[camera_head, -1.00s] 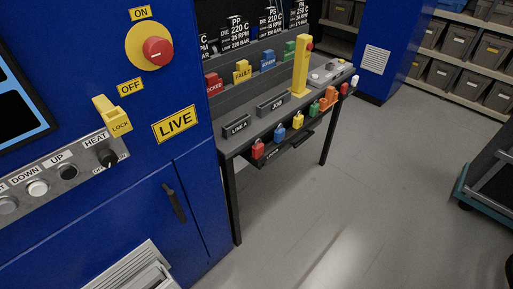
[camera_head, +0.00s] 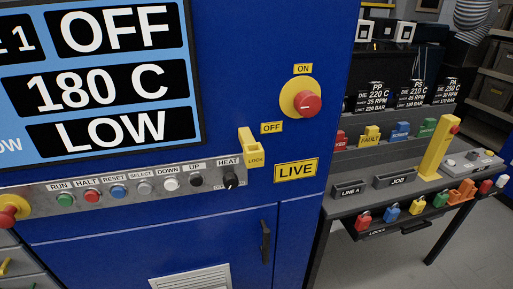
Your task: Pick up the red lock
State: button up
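The red lock (camera_head: 364,221) hangs at the left end of a row on the front edge of the grey bench (camera_head: 348,203), above a label reading LOCKS. My gripper is not in view.
A blue machine cabinet (camera_head: 120,240) fills the left, with a screen (camera_head: 95,75), a button panel (camera_head: 120,189) and a red knob (camera_head: 306,102). A yellow post (camera_head: 439,150) rises from the bench. Grey floor (camera_head: 390,265) shows below the bench.

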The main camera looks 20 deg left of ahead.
aim_at(363, 221)
jog(key=i+l+z, duration=0.25)
jog(key=i+l, duration=0.2)
jog(key=i+l+z, duration=0.25)
jog(key=i, duration=0.25)
jog(key=l, duration=0.05)
